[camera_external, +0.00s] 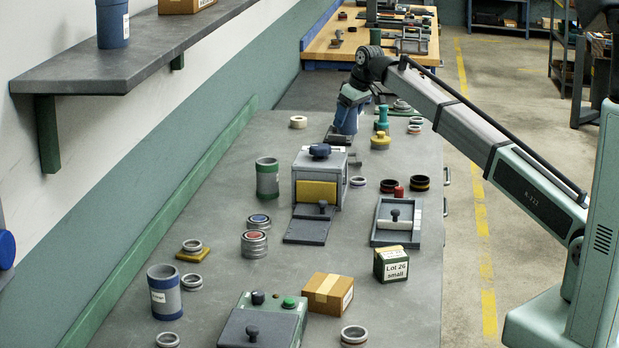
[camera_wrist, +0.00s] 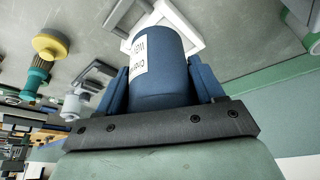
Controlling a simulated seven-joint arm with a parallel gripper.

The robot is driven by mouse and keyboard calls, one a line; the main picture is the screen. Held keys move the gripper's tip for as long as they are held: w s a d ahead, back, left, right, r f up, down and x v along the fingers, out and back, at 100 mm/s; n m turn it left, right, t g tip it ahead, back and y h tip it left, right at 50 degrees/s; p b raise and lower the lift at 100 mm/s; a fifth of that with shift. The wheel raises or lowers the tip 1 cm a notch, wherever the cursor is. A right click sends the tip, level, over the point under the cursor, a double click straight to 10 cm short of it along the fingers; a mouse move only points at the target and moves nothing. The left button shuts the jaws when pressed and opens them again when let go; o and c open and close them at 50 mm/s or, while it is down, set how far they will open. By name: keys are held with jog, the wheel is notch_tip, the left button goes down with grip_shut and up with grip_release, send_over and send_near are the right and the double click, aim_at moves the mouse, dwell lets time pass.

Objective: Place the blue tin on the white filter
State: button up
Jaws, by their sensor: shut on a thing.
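My gripper (camera_wrist: 160,78) is shut on the blue tin (camera_wrist: 158,55), with one dark blue finger on each side of it. The tin carries a white label with dark print. A white square frame, which may be the white filter (camera_wrist: 198,38), shows just beyond the tin in the wrist view, partly hidden by it. In the external view the blue tin (camera_external: 347,119) hangs tilted under my gripper (camera_external: 352,98) at the far part of the grey table. I cannot tell whether it touches anything, and the white frame is not clear there.
A yellow and green knobbed tool (camera_external: 381,135) stands close to the right of the tin. A grey box with a blue knob (camera_external: 320,165) stands nearer the camera. A pale ring (camera_external: 298,122) lies to the left. Bare table (camera_external: 225,200) lies along the left side.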

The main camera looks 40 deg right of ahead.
jog(key=w+r, duration=0.2)
jog(key=w, duration=0.5)
jog(key=shift+m, duration=0.9)
jog(key=shift+s+a+f, duration=0.1)
jog(key=shift+a+f, duration=0.1)
jog(key=shift+f, duration=2.35)
jog(key=shift+a+f, duration=0.15)
jog(key=shift+f, duration=2.4)
jog(key=shift+f, duration=0.2)
jog(key=o, duration=1.2)
jog(key=v, duration=1.2)
jog(key=shift+s+a+r, duration=0.15)
